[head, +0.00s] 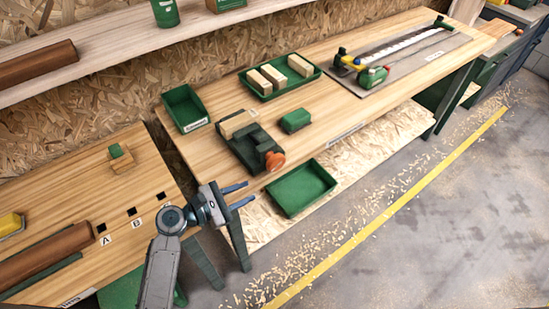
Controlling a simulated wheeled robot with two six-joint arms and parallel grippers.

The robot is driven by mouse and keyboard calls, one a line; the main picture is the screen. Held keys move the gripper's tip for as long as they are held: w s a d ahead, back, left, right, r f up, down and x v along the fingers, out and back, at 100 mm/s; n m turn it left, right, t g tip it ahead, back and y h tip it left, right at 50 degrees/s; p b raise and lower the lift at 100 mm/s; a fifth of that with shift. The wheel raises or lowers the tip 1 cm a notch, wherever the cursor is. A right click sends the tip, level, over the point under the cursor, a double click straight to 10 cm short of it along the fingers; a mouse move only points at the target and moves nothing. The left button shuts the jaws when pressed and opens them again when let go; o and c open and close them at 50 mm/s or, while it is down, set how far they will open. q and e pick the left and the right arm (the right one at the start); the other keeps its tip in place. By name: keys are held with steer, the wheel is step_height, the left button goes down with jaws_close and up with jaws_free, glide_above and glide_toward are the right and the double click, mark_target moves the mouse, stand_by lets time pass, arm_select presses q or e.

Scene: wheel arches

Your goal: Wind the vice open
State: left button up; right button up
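The vice (252,148) is dark green and sits near the front edge of the middle workbench. Its round orange handle (275,161) faces the front edge. A pale wooden block (238,122) lies at the back end of the vice; I cannot tell whether the jaws grip it. My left gripper (241,194) is in front of the bench, below and left of the orange handle, and apart from it. Its two blue-grey fingers are spread with nothing between them. My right gripper is not in view.
A small green block (295,120) sits right of the vice. A green bin (185,108) and a green tray of wooden blocks (257,91) stand behind. Another green tray (302,188) is below the front edge.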

mark_target(269, 163)
arm_select(q)
steer(key=w+d+n+p, duration=0.1)
steer(key=w+d, duration=0.1)
steer(key=w, duration=0.1)
steer(key=w+d+r+n+t+p, duration=0.1)
steer(key=w+d+n, duration=0.1)
steer(key=w+d, duration=0.1)
steer(key=w+d+r+n+h+p, duration=0.1)
steer(key=w+d, duration=0.1)
steer(key=w, duration=0.1)
steer(key=shift+d+r+n+t, duration=0.25)
steer(key=shift+d+n+t, duration=0.15)
steer(key=shift+w+d+f+p, duration=0.15)
steer(key=shift+w+d+p, duration=0.2)
steer(key=shift+w+d, duration=0.15)
steer(key=shift+c, duration=0.5)
